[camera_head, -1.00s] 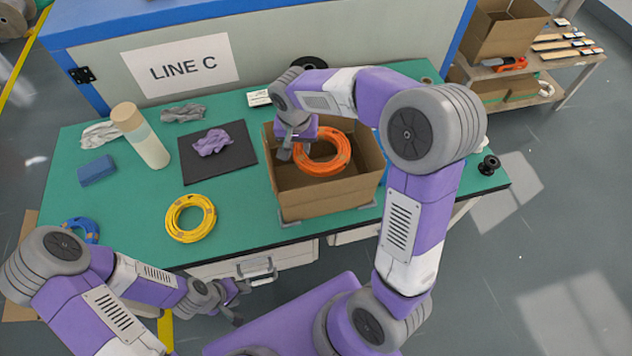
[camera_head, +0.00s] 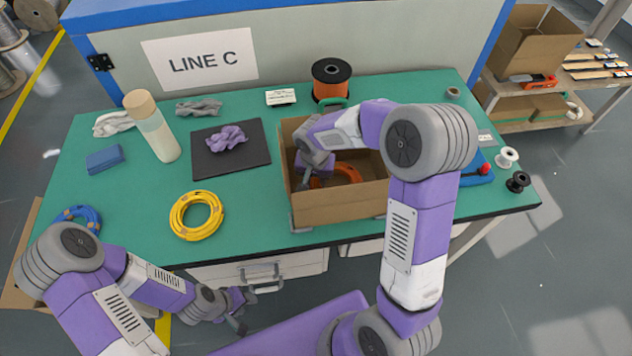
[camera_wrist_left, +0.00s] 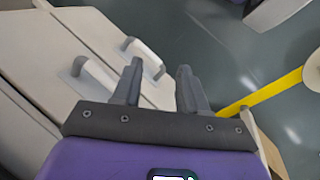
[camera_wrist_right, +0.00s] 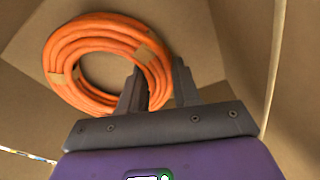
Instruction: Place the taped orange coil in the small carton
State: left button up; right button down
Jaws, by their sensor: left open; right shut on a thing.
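The orange coil (camera_wrist_right: 75,62), with tan tape on it, is down inside the open carton (camera_head: 345,207) on the green table; in the head view the coil (camera_head: 347,174) is partly hidden by my right arm. My right gripper (camera_wrist_right: 157,85) reaches into the carton and is shut on the coil's near right side. In the right wrist view the coil lies over the carton's brown floor; I cannot tell whether it rests fully on it. My left gripper (camera_wrist_left: 160,80) is open and empty, in front of the table by the drawer handles.
A yellow coil (camera_head: 196,215), a black mat (camera_head: 205,160) with a purple cloth, and a bottle (camera_head: 155,135) stand left of the carton. An orange spool (camera_head: 331,80) is behind it. Black and white small spools (camera_head: 517,181) sit at the right edge.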

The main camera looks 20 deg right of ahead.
jog(key=shift+f, duration=0.35)
jog(key=shift+f, duration=0.2)
jog(key=c, duration=0.8)
grip_release()
jog(key=shift+r, duration=0.1)
jog(key=shift+r, duration=0.3)
notch_tip(320, 180, up, 12)
jog(key=s+p, duration=0.1)
jog(key=p, duration=0.2)
jog(key=shift+a+f+p, duration=0.25)
jog(key=shift+a+p, duration=0.05)
jog(key=shift+a, duration=0.05)
jog(key=shift+s, duration=0.1)
